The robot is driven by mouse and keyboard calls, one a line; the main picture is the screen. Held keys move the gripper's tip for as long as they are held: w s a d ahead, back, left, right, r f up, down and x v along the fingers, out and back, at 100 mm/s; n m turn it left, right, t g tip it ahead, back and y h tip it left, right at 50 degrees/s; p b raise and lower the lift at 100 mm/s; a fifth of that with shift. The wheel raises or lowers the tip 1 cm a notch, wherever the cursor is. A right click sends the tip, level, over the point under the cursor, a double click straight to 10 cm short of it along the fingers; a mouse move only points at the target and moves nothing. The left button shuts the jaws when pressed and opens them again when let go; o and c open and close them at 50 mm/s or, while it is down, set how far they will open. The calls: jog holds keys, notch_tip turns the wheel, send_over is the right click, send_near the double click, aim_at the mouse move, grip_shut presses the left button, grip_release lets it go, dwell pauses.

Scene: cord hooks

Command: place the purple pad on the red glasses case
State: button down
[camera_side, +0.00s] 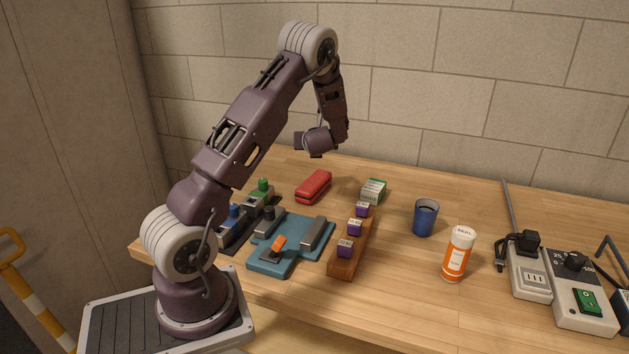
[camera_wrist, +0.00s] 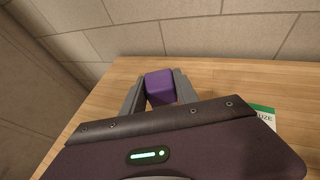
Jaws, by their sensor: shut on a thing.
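The purple pad (camera_wrist: 160,86) is between the two grey fingers of my gripper (camera_wrist: 159,94) in the wrist view, which are shut on it. In the side view my gripper's end is raised above the back of the table, and the pad and fingers are hard to make out there. The red glasses case (camera_side: 314,187) lies on the table below my gripper, well apart from it. Nothing is seen lying on the case. The case does not show in the wrist view.
A wooden block (camera_side: 340,266) with purple-topped pieces (camera_side: 355,227) stands right of a blue tray (camera_side: 262,263). A green-white box (camera_side: 373,190), blue cup (camera_side: 425,217), orange bottle (camera_side: 458,255) and power strip (camera_side: 530,272) are farther right. A dark rack (camera_side: 236,236) is left.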

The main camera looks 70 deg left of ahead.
aim_at(314, 180)
notch_tip(314, 180, down, 10)
jog(key=shift+s+a+r, duration=0.1)
jog(key=shift+a, duration=0.05)
jog(key=c, duration=0.9)
grip_release()
